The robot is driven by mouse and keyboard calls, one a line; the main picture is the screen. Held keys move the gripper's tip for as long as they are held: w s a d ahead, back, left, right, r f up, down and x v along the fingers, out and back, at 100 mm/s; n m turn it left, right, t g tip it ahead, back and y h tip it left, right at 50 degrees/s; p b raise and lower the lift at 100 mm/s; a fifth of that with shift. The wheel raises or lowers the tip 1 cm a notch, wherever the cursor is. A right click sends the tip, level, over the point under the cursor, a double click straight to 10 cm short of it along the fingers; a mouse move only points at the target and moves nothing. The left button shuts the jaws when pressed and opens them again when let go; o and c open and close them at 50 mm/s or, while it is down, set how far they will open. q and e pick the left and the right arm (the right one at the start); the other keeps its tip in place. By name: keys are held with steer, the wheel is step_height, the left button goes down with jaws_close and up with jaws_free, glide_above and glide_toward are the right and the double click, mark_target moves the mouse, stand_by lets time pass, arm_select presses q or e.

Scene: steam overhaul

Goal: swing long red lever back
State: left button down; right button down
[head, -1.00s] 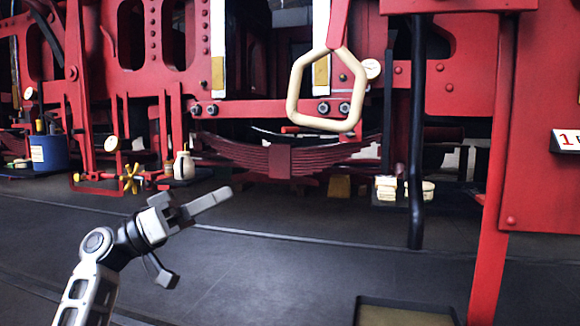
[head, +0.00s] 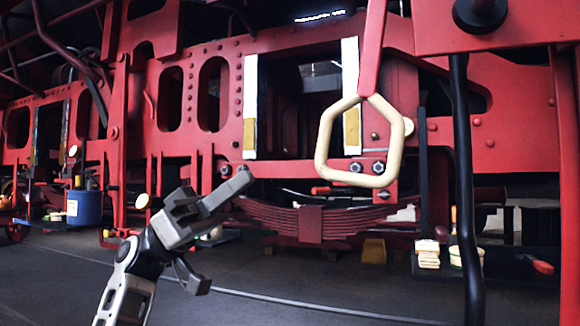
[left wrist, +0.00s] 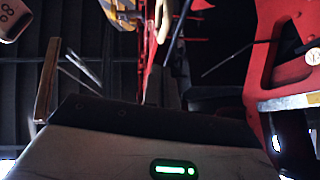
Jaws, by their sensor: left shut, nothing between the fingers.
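The long red lever (head: 372,48) hangs down from the top of the head view. A cream, rounded polygonal loop handle (head: 323,143) is at its lower end, in front of the red frame. My left gripper (head: 243,179) is shut and empty, to the left of the loop and a little below its middle. It is apart from the loop, with its fingers pointing up and right. In the left wrist view, dark red and cream parts show at the top, too unclear to name surely. My right gripper is not in view.
A red leaf spring (head: 310,222) lies behind the gripper and loop. A black vertical pipe (head: 465,190) stands right of the loop. A blue tub (head: 85,208) is at the left. Dark floor is open below.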

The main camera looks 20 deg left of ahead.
arm_select(q)
steer(key=w+d+r, duration=0.1)
steer(key=d+r, duration=0.1)
steer(key=d, duration=0.5)
steer(key=shift+d+p, duration=0.35)
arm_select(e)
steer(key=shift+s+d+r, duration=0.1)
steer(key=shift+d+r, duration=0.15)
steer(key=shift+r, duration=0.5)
arm_select(q)
steer(key=shift+w+r, duration=0.1)
